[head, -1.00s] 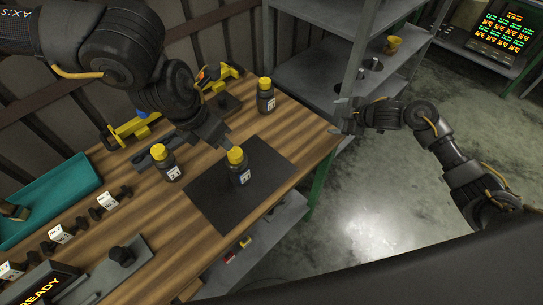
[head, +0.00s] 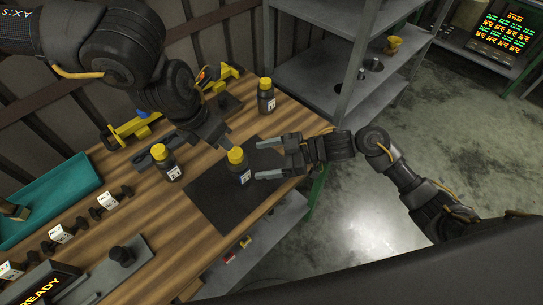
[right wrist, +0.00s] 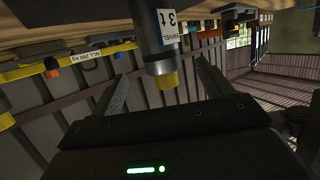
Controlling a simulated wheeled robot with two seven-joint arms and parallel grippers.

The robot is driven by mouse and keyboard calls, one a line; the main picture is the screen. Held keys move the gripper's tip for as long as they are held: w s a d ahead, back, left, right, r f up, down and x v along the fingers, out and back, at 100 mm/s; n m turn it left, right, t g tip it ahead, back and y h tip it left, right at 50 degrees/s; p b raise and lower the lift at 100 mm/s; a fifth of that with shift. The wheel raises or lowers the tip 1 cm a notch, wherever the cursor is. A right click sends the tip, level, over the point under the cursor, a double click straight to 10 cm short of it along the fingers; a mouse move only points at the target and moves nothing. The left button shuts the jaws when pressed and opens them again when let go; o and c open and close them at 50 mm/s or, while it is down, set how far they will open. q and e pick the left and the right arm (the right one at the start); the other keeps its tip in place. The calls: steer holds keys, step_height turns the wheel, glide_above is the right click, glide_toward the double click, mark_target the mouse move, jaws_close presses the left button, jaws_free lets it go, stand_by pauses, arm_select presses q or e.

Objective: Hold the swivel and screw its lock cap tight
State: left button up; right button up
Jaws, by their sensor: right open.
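The swivel (head: 240,174) is a dark grey cylinder with a white label, upright on the dark mat (head: 213,204). Its yellow lock cap (head: 236,155) sits on top. In the right wrist view the swivel (right wrist: 150,30) appears upside down, its label reading "3 t", with the yellow cap (right wrist: 165,80) pointing down. My right gripper (head: 261,159) is open and empty, its two fingers pointing at the swivel from the right, apart from it. My left gripper (head: 224,139) is just behind and left of the cap; its finger gap is hidden, and contact cannot be told.
Two similar yellow-capped bodies stand on the bench, one left (head: 168,167) and one at the back (head: 266,98). A teal tray (head: 60,200) and several labelled dark parts lie at the left. A grey shelf (head: 330,95) stands beyond the bench's right end.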

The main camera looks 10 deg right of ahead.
mark_target(232, 165)
steer(key=x, duration=1)
steer(key=shift+w, duration=0.1)
steer(key=c, duration=1.4)
